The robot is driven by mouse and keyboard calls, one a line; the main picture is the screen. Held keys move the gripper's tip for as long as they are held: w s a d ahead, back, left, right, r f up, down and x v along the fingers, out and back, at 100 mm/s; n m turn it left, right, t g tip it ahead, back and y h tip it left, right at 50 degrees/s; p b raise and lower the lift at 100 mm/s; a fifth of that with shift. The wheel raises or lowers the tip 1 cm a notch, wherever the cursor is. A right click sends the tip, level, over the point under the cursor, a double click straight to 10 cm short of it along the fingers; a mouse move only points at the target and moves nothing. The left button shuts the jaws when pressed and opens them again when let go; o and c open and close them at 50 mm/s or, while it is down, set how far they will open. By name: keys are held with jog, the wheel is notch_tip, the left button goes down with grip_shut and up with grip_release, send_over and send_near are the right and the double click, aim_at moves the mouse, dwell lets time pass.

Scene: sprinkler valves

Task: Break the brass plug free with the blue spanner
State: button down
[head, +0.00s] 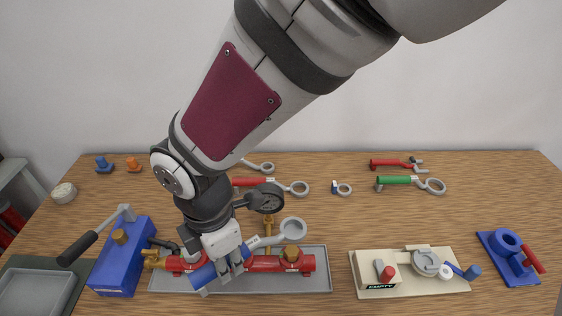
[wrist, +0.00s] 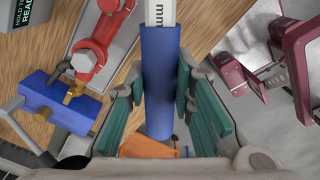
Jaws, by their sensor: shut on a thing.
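The blue spanner (head: 208,273) has a blue handle, a pale grey shaft and a ring end. My gripper (head: 222,265) is shut on the blue handle. In the wrist view the handle (wrist: 158,110) lies between the teal finger pads of my gripper (wrist: 158,85). The ring end (head: 292,229) is up and right of the fingers. The ring appears apart from the plug. My wrist hides part of the pipe's left half.
The pipe lies in a grey tray (head: 322,288). A blue block (head: 125,270) with a black-handled lever stands left. A gauge (head: 267,198) rises behind the pipe. A beige base (head: 430,287) and blue stand (head: 510,265) are right. Red and green (head: 396,180) ring spanners lie behind.

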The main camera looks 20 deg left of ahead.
dwell(0.3)
jog(key=shift+w+f+b, duration=0.1)
jog(key=shift+f+b, duration=0.4)
jog(key=shift+f, duration=0.3)
jog(key=shift+f+b, duration=1.7)
jog(key=shift+f, duration=1.1)
